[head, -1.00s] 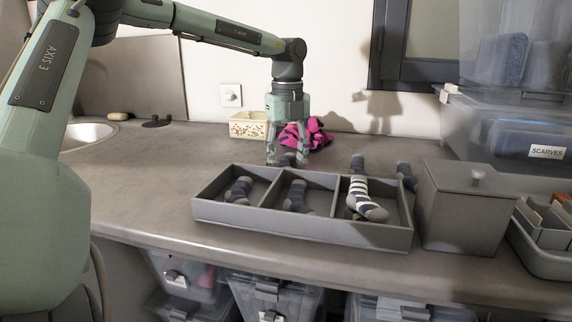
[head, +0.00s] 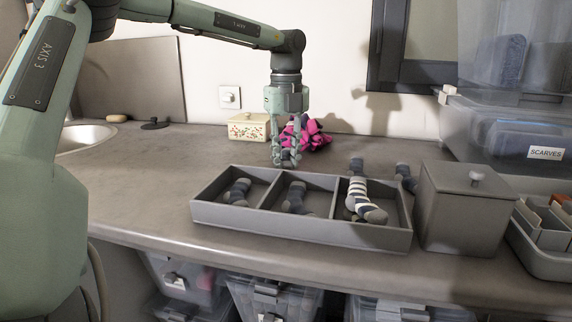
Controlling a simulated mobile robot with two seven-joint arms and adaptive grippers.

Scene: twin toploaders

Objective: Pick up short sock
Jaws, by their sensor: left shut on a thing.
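My left gripper (head: 285,160) is at the back edge of the grey tray, behind the middle compartment. It is shut on a small dark blue-grey sock (head: 291,156), mostly hidden by the fingers. In the tray (head: 310,231), a short blue and grey sock (head: 237,192) lies in the left compartment and a similar one (head: 296,198) in the middle. A longer sock with white and dark stripes (head: 361,195) lies in the right compartment. Two more dark socks, one (head: 357,165) and another (head: 404,172), show behind the tray. My right gripper is not in view.
A pink and black cloth bundle (head: 312,136) and a floral box (head: 248,127) stand behind the gripper. A grey lidded box (head: 465,215) is right of the tray, with clear bins (head: 510,135) beyond.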

